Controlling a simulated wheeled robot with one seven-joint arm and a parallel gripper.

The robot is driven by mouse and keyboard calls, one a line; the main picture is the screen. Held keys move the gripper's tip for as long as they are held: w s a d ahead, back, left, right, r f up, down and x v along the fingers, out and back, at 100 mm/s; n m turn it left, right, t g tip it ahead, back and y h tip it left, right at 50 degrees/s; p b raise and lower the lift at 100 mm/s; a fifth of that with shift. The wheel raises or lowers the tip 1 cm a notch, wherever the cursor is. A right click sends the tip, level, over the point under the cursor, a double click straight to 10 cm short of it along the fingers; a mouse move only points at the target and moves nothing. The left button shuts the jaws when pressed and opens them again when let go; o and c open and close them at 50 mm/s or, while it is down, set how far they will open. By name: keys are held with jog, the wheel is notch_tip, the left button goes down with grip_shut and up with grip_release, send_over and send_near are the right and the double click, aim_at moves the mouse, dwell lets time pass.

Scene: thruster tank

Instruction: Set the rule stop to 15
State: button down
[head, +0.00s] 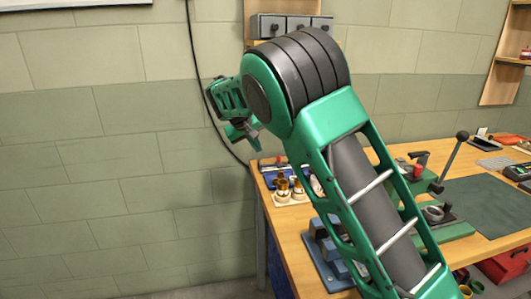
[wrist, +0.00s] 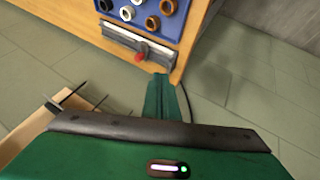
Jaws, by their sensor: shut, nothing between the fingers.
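The rule (wrist: 116,36) is a grey bar fixed along the end of the wooden bench in the wrist view. Its stop, a dark slider with a red knob (wrist: 138,58), sits a little past the middle of the bar. No scale numbers can be read. In the head view a small red spot shows by the bench's far left corner, too small to tell well. My gripper (wrist: 161,80) is shut and empty, its green fingers pointing toward the rule's right end in the wrist view, apart from the stop. In the head view my gripper (head: 243,132) hangs above and left of the bench corner.
A blue tray (wrist: 181,8) with several rings lies just behind the rule. The wooden bench (head: 290,222) also carries brass parts (head: 290,186), a blue fixture (head: 325,240) and a lever (head: 452,158). A cable hangs down the wall. Left of the bench is open floor.

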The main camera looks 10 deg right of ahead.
send_over(272, 169)
jog(key=a, duration=0.4)
jog(key=f, duration=0.7)
jog(key=shift+s+f, duration=0.4)
jog(key=shift+w+d, duration=0.25)
jog(key=shift+d, duration=0.95)
jog(key=shift+w+d, duration=0.2)
jog(key=shift+d, duration=0.6)
